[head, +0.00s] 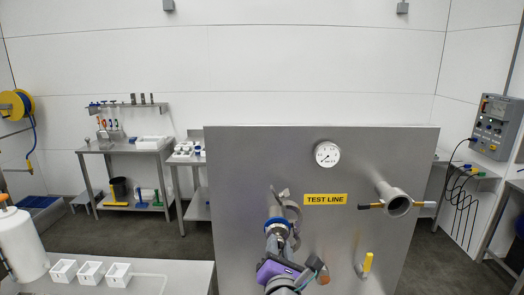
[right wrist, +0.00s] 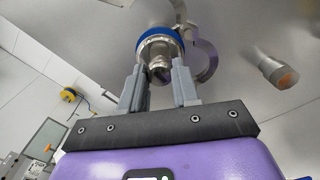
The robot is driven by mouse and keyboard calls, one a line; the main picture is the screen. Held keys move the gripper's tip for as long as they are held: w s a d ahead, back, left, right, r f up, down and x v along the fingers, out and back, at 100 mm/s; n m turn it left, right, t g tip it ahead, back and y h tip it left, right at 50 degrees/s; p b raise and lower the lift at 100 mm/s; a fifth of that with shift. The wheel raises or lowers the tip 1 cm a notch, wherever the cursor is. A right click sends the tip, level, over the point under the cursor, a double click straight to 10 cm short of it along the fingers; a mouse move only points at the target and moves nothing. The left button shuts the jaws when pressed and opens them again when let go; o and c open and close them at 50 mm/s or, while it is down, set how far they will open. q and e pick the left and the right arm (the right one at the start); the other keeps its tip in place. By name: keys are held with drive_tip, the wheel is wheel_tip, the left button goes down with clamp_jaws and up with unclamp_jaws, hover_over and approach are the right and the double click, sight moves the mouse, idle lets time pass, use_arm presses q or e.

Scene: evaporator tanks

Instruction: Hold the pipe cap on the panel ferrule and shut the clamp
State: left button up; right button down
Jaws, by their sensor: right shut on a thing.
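My right gripper (head: 279,234) is in front of the steel panel (head: 335,235), left of the yellow TEST LINE label. It is shut on the pipe cap, a short steel piece; in the right wrist view the cap (right wrist: 157,64) sits between the grey fingers (right wrist: 160,82). A blue ring (right wrist: 158,38) lies on its panel side, and shows in the head view (head: 277,221). The steel clamp (head: 292,208) hangs open around this place, its curved half (right wrist: 208,58) standing out to the side. The panel ferrule is hidden behind cap and ring; I cannot tell whether they touch it. My left gripper is out of view.
A yellow-handled valve (head: 366,263) and an orange-ended stub (right wrist: 277,70) are lower. A gauge (head: 327,154) is above. A bench with white trays (head: 90,271) stands at lower left.

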drive_tip(key=shift+w+b, duration=0.4)
drive_tip(key=shift+w, duration=0.4)
drive_tip(key=shift+s+b, duration=0.2)
drive_tip(key=shift+b, duration=0.1)
idle(1.2)
